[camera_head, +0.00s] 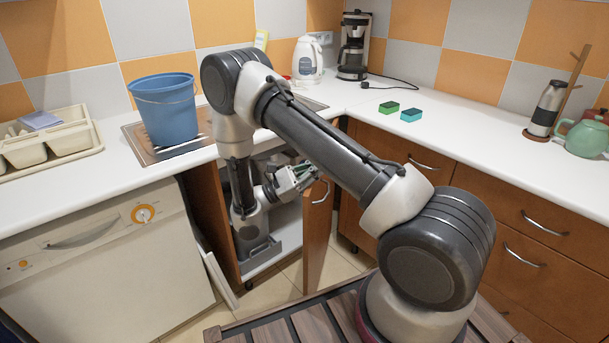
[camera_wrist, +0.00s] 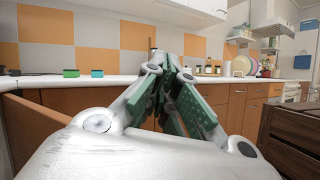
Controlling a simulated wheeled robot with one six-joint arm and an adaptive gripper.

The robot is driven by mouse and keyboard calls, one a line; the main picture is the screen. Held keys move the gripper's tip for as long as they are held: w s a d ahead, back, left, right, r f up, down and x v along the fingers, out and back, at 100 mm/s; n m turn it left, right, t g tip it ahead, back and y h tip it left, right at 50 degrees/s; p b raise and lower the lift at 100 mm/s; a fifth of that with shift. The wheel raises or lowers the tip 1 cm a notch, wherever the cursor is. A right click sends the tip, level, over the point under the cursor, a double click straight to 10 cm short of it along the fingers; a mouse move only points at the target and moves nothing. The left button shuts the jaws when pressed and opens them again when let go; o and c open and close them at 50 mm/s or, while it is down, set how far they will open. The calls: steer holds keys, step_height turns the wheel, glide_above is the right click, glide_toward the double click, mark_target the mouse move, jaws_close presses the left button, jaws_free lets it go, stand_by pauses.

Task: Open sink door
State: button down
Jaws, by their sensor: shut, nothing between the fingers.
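The sink door (camera_head: 317,245) is a brown wooden panel standing swung out from the cabinet under the sink, seen nearly edge-on, with a curved metal handle (camera_head: 321,191) near its top. A wooden panel at the left there (camera_wrist: 32,128) appears to be the door. My forearm hides part of the cabinet.
A white dishwasher (camera_head: 110,255) stands left of the cabinet, with its front panel edge beside the opening. Wooden drawers (camera_head: 540,230) line the right. A blue bucket (camera_head: 167,105) stands on the sink drainer. The counter (camera_head: 450,145) holds two sponges (camera_head: 400,112).

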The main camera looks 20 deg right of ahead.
step_height(320, 180, up, 6)
steer(key=m+g+y, duration=0.3)
steer(key=m+y, duration=0.2)
steer(key=y, duration=0.1)
steer(key=w+a+f+n+t+y, duration=0.1)
steer(key=w+a+f+t+y, duration=0.15)
steer(key=a+f+y, duration=0.35)
steer(key=w+a+f+n+t+y, duration=0.2)
steer(key=w+a+f+y, duration=0.15)
steer(key=a+y, duration=0.4)
steer(key=s+d+f, duration=0.5)
steer(key=d+f, duration=0.1)
steer(key=f, duration=0.3)
steer(key=shift+d+f, duration=0.15)
steer(key=shift+f, duration=0.25)
